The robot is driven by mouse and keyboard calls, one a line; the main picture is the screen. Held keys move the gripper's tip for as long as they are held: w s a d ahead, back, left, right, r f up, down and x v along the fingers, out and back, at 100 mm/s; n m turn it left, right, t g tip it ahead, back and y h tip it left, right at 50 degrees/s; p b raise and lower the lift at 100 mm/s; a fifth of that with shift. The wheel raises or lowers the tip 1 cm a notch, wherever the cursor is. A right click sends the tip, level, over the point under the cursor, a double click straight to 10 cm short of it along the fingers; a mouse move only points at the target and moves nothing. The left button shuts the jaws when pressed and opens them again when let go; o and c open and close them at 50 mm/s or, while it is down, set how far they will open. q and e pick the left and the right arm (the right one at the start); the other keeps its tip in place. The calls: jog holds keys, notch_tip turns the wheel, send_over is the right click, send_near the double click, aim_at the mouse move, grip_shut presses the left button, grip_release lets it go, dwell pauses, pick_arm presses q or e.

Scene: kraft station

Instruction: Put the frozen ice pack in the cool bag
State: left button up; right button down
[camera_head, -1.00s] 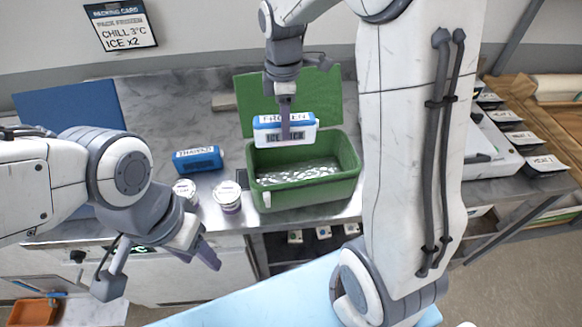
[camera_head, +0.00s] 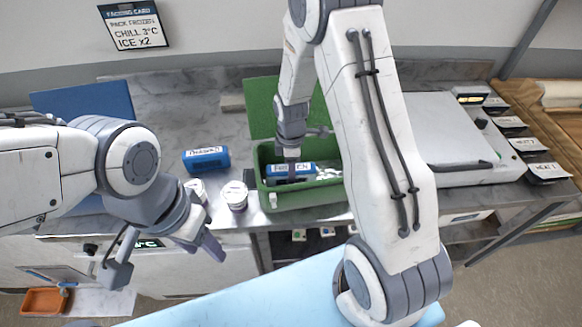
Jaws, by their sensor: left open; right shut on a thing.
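The green cool bag (camera_head: 303,198) stands open on the metal counter, its lid tilted up at the back and a silvery lining inside. My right gripper (camera_head: 292,176) points down into the bag and is shut on the frozen ice pack (camera_head: 279,172), a blue and white block with a label on top. The pack is inside the bag's opening, toward its left side; whether it touches the bottom I cannot tell. A second blue pack (camera_head: 206,159), labelled thawed, lies on the counter left of the bag. My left gripper (camera_head: 168,258) is open and empty in front of the counter.
A blue panel (camera_head: 85,104) stands at the left. A grey-white lidded box (camera_head: 455,140) is at the right. A packing card (camera_head: 133,25) hangs on the wall.

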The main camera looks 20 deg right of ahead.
jog(key=shift+f, duration=0.2)
jog(key=shift+c, duration=1.8)
grip_release()
jog(key=shift+r, duration=0.15)
